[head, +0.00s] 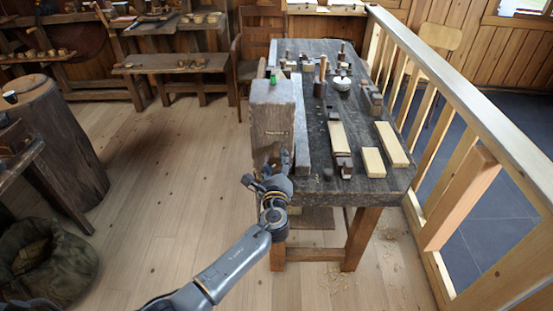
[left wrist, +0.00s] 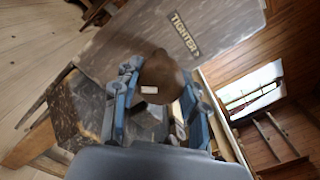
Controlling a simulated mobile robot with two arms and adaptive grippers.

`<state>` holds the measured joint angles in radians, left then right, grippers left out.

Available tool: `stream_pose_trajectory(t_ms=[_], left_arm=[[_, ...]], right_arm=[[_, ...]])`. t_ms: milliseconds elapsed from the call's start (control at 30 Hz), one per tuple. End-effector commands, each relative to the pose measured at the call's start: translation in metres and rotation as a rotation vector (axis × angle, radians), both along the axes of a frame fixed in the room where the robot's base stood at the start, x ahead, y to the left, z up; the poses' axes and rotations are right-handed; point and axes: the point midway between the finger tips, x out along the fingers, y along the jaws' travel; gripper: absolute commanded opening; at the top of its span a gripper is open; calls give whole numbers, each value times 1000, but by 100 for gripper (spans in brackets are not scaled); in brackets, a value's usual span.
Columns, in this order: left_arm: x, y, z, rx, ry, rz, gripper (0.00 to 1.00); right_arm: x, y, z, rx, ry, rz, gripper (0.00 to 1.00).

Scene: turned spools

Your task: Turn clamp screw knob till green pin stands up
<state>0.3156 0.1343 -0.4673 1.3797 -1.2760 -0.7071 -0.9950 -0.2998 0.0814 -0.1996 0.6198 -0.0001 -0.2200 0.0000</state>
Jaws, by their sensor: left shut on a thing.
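A tall grey wooden clamp block (head: 272,115) stands at the near left end of the workbench. A small green pin (head: 273,78) shows on its top; it is too small to tell its exact tilt. My left gripper (head: 275,170) is at the block's near face, low down, and hides the knob in the head view. In the left wrist view, the brown rounded screw knob (left wrist: 161,72) with a white mark sits between the blue-grey fingers of the left gripper (left wrist: 160,88), which is shut on it. My right gripper is out of view.
The dark workbench (head: 315,168) holds pale wood boards (head: 391,145), hand planes (head: 343,165), a small white pot (head: 341,83) and other tools. A wooden railing (head: 470,115) runs along its right side. A stump (head: 55,130) stands at left; the floor between is open.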

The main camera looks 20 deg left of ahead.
Motion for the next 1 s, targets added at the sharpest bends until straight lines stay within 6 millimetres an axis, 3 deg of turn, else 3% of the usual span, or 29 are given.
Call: stream_pose_trajectory(t_ms=[33,500,533,600,633,1000], left_arm=[[-3,-2,-7,7,15,-3,11],[-3,-2,-8,17,19,-4,11],[-3,-2,-8,16,19,-4,49],[-3,-2,-8,16,19,-3,63],[-3,-2,-8,17,18,-3,66],[-5,-2,-4,17,11,-2,66]], right_arm=[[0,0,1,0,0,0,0],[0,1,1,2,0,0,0],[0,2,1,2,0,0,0],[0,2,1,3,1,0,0],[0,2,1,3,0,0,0],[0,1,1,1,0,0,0]])
